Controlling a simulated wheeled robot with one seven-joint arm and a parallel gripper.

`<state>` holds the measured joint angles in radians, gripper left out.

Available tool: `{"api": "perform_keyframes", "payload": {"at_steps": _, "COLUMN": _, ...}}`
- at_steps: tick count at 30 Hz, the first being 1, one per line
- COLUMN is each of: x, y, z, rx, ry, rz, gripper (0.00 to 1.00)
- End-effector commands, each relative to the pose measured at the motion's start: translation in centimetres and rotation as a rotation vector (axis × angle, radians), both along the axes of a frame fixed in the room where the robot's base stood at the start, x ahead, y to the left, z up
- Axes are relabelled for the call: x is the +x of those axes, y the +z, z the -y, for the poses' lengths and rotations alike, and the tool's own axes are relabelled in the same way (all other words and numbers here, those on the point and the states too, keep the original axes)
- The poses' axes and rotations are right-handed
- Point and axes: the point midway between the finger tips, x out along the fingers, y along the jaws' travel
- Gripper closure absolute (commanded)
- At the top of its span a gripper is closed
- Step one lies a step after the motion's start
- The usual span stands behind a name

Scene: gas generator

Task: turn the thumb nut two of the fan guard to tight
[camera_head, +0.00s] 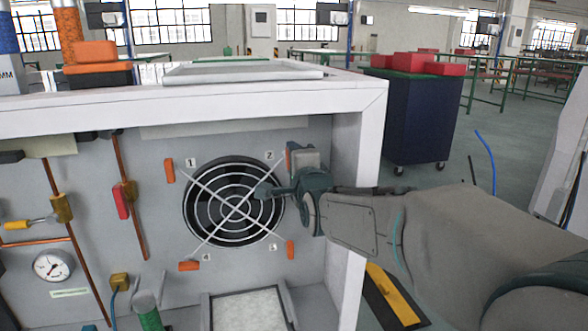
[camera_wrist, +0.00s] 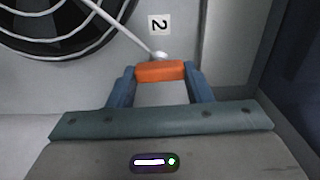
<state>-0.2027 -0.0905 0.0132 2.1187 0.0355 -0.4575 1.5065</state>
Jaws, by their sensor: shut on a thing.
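The fan guard (camera_head: 234,203) is a round wire grille over a dark fan on the grey panel, with numbered corners. Thumb nut two is an orange bar beside the label 2 (camera_head: 269,155); in the head view it is mostly hidden behind my gripper (camera_head: 280,172). In the wrist view the orange thumb nut (camera_wrist: 160,71) lies crosswise between the two blue fingers of my gripper (camera_wrist: 161,80), which are shut on its ends. The end of a guard wire shows just above it, below the label 2 (camera_wrist: 159,24).
Other orange thumb nuts sit at corner 1 (camera_head: 169,171), corner 3 (camera_head: 290,249) and corner 4 (camera_head: 189,266). The white cabinet frame (camera_head: 352,160) stands close on the right. A pressure gauge (camera_head: 52,267) and copper pipes are at left. A filter tray (camera_head: 248,310) lies below.

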Motion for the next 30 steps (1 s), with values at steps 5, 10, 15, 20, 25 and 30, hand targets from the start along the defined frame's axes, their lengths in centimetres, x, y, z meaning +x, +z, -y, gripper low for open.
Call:
{"api": "perform_keyframes", "payload": {"at_steps": 5, "x": 0.02, "y": -0.02, "z": -0.02, "rx": 0.039, "ry": 0.000, "rz": -0.006, "gripper": 0.77}}
{"api": "perform_keyframes", "payload": {"at_steps": 10, "x": 0.02, "y": 0.04, "z": -0.02, "rx": 0.049, "ry": 0.000, "rz": -0.009, "gripper": 0.77}}
{"api": "perform_keyframes", "payload": {"at_steps": 15, "x": 0.01, "y": 0.06, "z": 0.00, "rx": 0.050, "ry": 0.000, "rz": -0.009, "gripper": 0.77}}
{"api": "perform_keyframes", "payload": {"at_steps": 20, "x": 0.01, "y": 0.06, "z": 0.00, "rx": 0.050, "ry": 0.000, "rz": -0.009, "gripper": 0.49}}
{"api": "perform_keyframes", "payload": {"at_steps": 25, "x": 0.01, "y": 0.03, "z": 0.01, "rx": 0.049, "ry": 0.000, "rz": -0.009, "gripper": 0.33}}
{"api": "perform_keyframes", "payload": {"at_steps": 30, "x": -0.02, "y": 0.00, "z": 0.02, "rx": 0.048, "ry": 0.000, "rz": -0.009, "gripper": 0.33}}
